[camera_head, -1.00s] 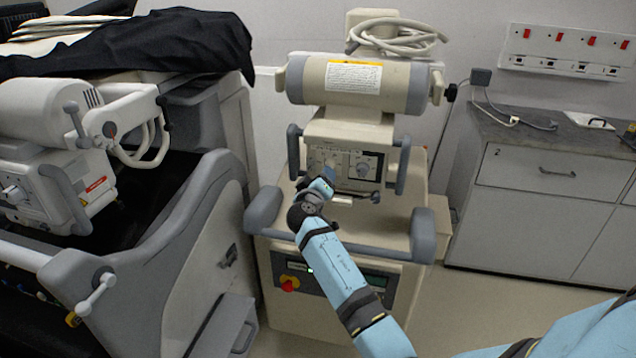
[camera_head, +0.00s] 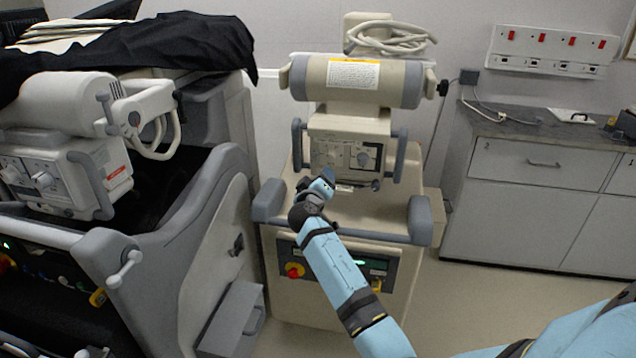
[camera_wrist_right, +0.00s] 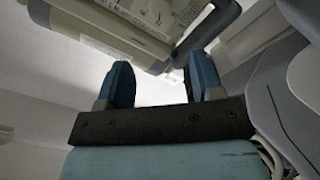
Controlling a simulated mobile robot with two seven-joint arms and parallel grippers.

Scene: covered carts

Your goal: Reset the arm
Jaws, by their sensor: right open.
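My right arm (camera_head: 340,275) reaches up from the lower right in the head view. Its right gripper (camera_head: 327,182) is in front of the control panel of the beige cart. In the right wrist view the right gripper (camera_wrist_right: 160,85) is open, with its two blue fingers apart and nothing between them. The beige machine (camera_wrist_right: 110,25) fills the top of that view, beyond the fingers. Whether the fingertips touch the cart cannot be told. My left gripper is not in view.
The beige cart (camera_head: 330,228) has grey side handles, a panel with knobs (camera_head: 362,158) and a red knob (camera_head: 294,270). A second machine (camera_head: 70,165) stands at the left, partly under a black cloth (camera_head: 150,42). A cabinet (camera_head: 535,200) stands at the right. Some floor (camera_head: 470,290) is clear.

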